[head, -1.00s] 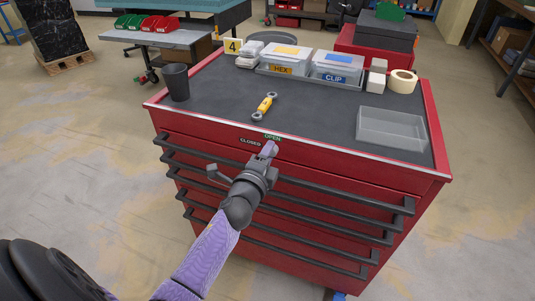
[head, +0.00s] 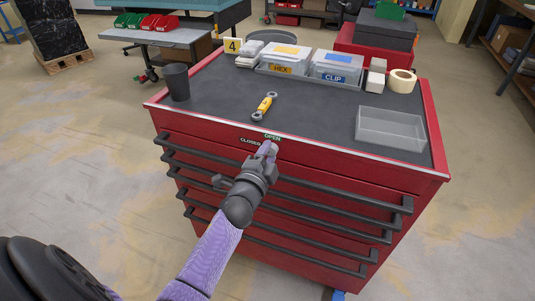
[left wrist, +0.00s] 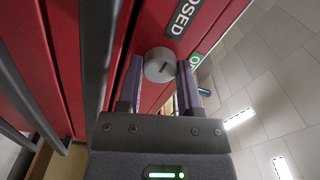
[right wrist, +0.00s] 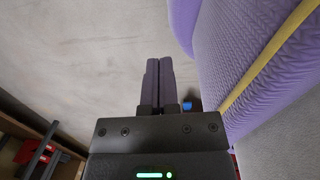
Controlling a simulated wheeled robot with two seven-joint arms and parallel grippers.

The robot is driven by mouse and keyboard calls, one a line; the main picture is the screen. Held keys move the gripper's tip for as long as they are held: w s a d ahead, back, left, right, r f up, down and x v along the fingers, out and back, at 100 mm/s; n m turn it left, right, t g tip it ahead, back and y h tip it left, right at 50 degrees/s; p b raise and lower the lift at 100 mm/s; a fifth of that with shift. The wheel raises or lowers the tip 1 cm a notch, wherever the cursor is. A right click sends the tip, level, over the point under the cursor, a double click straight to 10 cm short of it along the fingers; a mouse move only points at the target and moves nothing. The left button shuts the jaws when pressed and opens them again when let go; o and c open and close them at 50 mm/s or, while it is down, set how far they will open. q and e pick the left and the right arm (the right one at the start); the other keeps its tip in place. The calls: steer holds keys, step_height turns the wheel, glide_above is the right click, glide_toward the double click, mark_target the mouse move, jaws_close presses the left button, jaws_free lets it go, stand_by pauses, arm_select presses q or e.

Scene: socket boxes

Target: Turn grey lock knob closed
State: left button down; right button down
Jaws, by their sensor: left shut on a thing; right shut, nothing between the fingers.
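The grey lock knob (left wrist: 160,65) is a round metal disc with a short dark mark on the red cabinet front (left wrist: 150,20). It sits between the fingers of my left gripper (left wrist: 160,84), which is shut on it. My right gripper (right wrist: 159,62) is shut and empty, away from the cabinet.
Black drawer handles (head: 290,185) run across the front below the knob.

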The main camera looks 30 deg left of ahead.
arm_select(q)
steer(key=shift+f, duration=0.1)
arm_select(e)
steer(key=shift+s, duration=0.1)
arm_select(q)
steer(key=c, duration=0.5)
jaws_free()
steer(key=shift+c, duration=0.2)
steer(key=shift+o, duration=1.4)
steer(key=p+v, duration=0.2)
steer(key=v, duration=0.8)
steer(key=shift+p, duration=0.35)
arm_select(e)
steer(key=r, duration=0.1)
steer(key=w+a+r, duration=0.1)
steer(key=shift+r, duration=0.3)
arm_select(q)
steer(key=shift+a, duration=0.1)
arm_select(e)
steer(key=shift+s, duration=0.15)
